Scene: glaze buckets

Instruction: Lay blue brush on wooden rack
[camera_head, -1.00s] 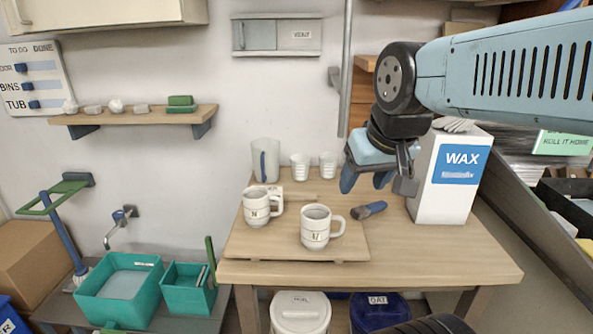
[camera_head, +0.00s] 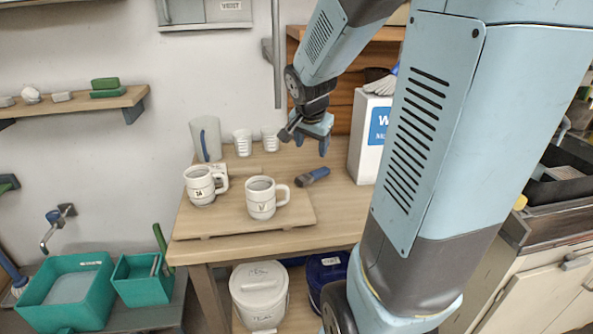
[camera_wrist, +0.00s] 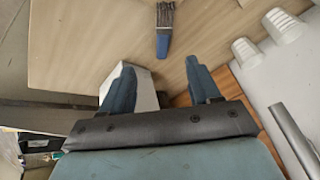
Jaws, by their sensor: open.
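The blue brush (camera_head: 312,177) lies on the table, right of the mugs. In the wrist view the brush (camera_wrist: 163,38) shows its blue handle toward my gripper and dark bristles pointing away. My gripper (camera_head: 311,143) is open and empty above the back of the table, behind the brush. In the wrist view its two fingers (camera_wrist: 159,68) stand wide apart, with the brush ahead of the gap and not touched. A low wooden board (camera_head: 225,222) with feet stands on the table under two mugs; I cannot tell if it is the wooden rack.
Two white mugs (camera_head: 262,199) (camera_head: 200,185) stand on the board. A pitcher (camera_head: 206,140) and two white cups (camera_head: 243,143) (camera_head: 270,138) stand behind. The white wax box (camera_head: 368,139) is right of my gripper. Teal tubs (camera_head: 142,280) are at lower left.

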